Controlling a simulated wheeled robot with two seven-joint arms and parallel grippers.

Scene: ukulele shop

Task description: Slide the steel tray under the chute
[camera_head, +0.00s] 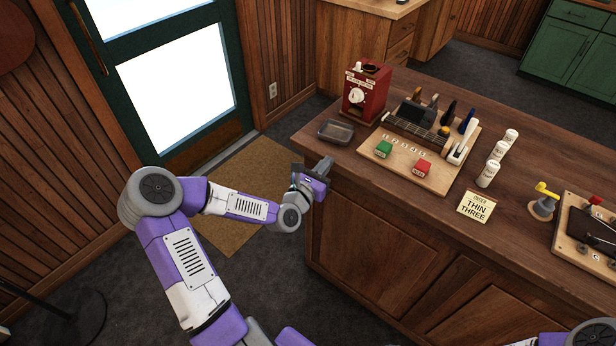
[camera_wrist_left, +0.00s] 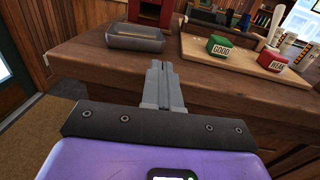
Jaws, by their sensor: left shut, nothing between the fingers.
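The small steel tray (camera_head: 336,131) lies on the wooden counter near its left front edge. It also shows in the left wrist view (camera_wrist_left: 135,37), empty inside. The red dispenser box (camera_head: 367,92), with a white dial, stands just behind the tray; its chute is too small to make out in the head view. My left gripper (camera_head: 323,168) is at the counter's front edge, in front of the tray and apart from it. In the left wrist view its fingers (camera_wrist_left: 164,66) are together with nothing between them. My right gripper is not in view.
A board (camera_head: 418,158) with a green block (camera_head: 383,149) and a red block (camera_head: 421,168) lies right of the tray. A strip of bare counter lies in front of the tray.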

